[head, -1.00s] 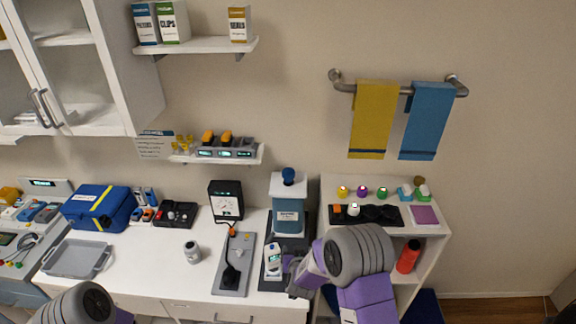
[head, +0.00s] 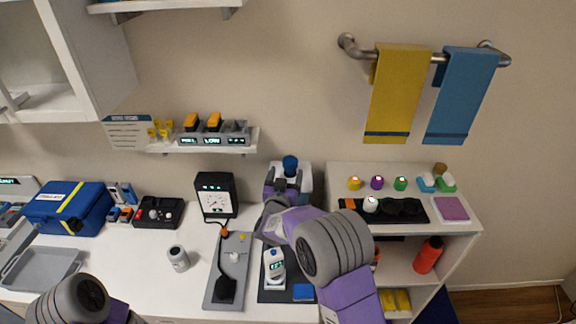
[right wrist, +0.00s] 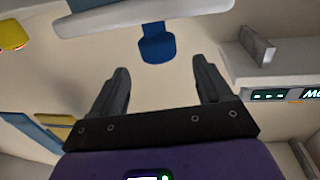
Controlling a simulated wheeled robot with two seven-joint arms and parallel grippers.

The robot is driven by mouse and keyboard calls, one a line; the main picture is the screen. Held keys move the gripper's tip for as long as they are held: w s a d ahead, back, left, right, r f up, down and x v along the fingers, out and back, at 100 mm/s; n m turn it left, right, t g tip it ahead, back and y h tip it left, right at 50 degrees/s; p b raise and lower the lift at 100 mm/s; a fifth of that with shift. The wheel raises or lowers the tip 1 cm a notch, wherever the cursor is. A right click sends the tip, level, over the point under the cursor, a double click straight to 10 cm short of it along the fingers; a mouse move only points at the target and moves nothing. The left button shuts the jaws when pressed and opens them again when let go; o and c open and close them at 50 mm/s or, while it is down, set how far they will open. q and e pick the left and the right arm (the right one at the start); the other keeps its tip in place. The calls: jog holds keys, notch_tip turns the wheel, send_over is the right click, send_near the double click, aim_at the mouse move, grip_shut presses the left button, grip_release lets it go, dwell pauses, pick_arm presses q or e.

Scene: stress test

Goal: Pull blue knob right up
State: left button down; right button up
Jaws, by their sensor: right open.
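The blue knob (head: 290,165) sits on top of a white and blue dispenser-like device (head: 306,178) at the back of the counter. My right gripper (head: 283,182) is just below and in front of the knob and hides most of the device. In the right wrist view, the blue knob (right wrist: 157,46) stands beyond and between the two fingertips, hanging from a white part in the picture. The right fingers (right wrist: 160,75) are spread, with nothing between them, and I see no contact with the knob. My left gripper is out of view; only part of that arm shows at bottom left.
A black gauge box (head: 215,195) stands left of the device. A grey panel (head: 229,270) and a white handheld meter (head: 274,268) lie in front. A wall shelf (head: 205,149) is above left. A white shelf unit (head: 400,232) with colored knobs stands right.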

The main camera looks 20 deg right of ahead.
aim_at(289, 166)
jog(key=shift+w+d+f, duration=0.1)
jog(key=shift+w+f, duration=0.05)
jog(key=shift+w, duration=0.2)
jog(key=shift+w+d+r, duration=0.2)
pick_arm(q)
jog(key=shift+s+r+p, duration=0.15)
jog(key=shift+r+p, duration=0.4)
jog(key=shift+p, duration=0.05)
pick_arm(e)
jog(key=shift+x, duration=3)
